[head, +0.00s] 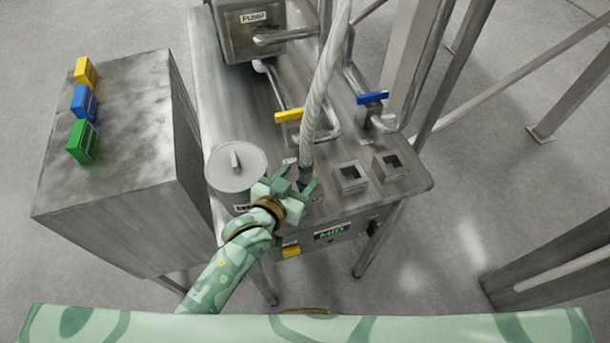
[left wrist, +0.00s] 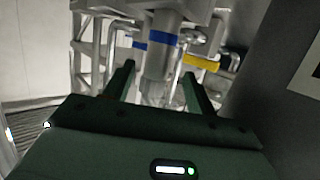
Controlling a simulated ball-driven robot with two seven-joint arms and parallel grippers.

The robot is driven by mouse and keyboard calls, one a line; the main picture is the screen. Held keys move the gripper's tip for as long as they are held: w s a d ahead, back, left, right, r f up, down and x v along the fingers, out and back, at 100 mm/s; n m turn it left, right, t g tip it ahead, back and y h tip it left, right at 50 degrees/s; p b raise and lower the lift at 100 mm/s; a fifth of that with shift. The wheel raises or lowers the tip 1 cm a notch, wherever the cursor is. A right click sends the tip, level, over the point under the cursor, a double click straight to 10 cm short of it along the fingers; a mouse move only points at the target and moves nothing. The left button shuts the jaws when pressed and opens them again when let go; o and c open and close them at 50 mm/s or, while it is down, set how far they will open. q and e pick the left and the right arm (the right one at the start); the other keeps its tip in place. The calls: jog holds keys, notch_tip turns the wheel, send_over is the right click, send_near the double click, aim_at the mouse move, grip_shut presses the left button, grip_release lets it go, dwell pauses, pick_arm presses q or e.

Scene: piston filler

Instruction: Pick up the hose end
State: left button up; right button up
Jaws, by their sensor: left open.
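The hose (head: 322,85) is a pale, ribbed tube that comes down from the top of the head view to the front of the metal machine table. Its lower end (head: 306,153) is a grey metal piece beside my left gripper (head: 300,186). In the left wrist view the hose end (left wrist: 160,60) is a grey cylinder with a blue band, standing between the two fingers of my left gripper (left wrist: 158,85). The fingers are apart, with a visible gap on each side of it. My right gripper is not in view.
A round lidded pot (head: 235,166) stands left of the gripper. Two square sockets (head: 350,176) lie to its right. Yellow (head: 289,115) and blue (head: 372,97) valve handles sit behind. A metal cabinet (head: 110,125) carries yellow, blue and green blocks. A pump box (head: 249,30) is at the back.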

pick_arm(q)
jog(key=shift+w+d+f, duration=0.15)
jog(key=shift+w+d, duration=0.4)
jog(key=shift+w, duration=0.05)
jog(key=x, duration=0.4)
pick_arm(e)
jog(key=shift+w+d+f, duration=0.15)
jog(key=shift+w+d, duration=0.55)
pick_arm(q)
jog(key=shift+s, duration=0.1)
jog(key=c, duration=1)
grip_shut()
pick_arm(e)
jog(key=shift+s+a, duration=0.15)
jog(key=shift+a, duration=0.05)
